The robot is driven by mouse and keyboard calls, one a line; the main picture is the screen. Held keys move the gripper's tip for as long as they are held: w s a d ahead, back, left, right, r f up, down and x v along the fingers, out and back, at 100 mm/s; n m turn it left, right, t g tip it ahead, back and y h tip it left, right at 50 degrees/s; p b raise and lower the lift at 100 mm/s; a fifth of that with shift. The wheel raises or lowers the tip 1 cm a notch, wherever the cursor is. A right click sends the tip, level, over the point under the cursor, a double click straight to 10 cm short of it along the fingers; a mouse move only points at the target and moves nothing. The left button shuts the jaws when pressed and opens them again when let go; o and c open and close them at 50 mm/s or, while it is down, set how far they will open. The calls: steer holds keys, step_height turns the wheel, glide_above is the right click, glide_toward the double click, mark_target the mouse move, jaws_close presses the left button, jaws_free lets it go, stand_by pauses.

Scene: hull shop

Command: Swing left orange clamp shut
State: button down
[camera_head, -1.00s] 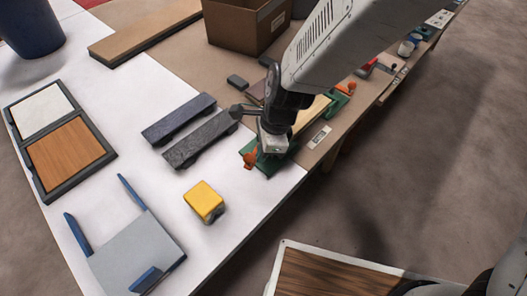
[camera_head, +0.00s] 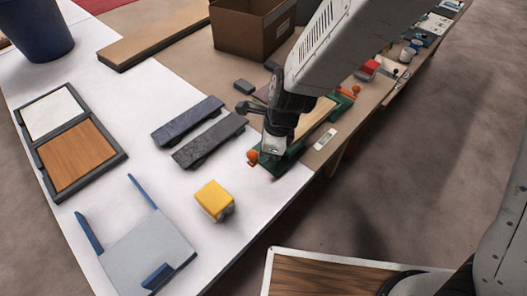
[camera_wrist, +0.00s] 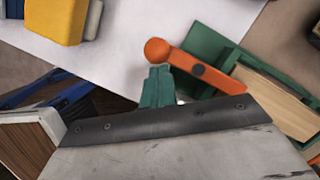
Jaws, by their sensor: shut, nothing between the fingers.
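The left orange clamp (camera_wrist: 222,80) is a flat lever with a ball knob and a dark pivot, on a green fixture (camera_wrist: 207,46). Its far end reaches the edge of a tan wooden strip (camera_wrist: 275,102). In the head view the clamp's knob end (camera_head: 253,157) shows at the fixture's near left end, the rest hidden behind my wrist. My gripper (camera_wrist: 160,72) shows teal fingers, shut and empty, just below the knob; I cannot tell whether they touch it. In the head view my gripper is low over the fixture (camera_head: 275,168), fingertips hidden.
A second orange clamp (camera_head: 355,91) is at the fixture's far end. A yellow block (camera_head: 214,199), two dark bars (camera_head: 210,140), a grey tray with blue rails (camera_head: 150,250) and a cardboard box (camera_head: 262,45) stand around. White tabletop left of the fixture is partly clear.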

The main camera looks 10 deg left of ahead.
steer(key=shift+d, duration=0.1)
steer(key=d, duration=0.3)
steer(key=shift+d+f, duration=0.2)
steer(key=shift+f, duration=0.15)
steer(key=v, duration=1)
steer(key=shift+d, duration=0.2)
steer(key=shift+s, duration=0.1)
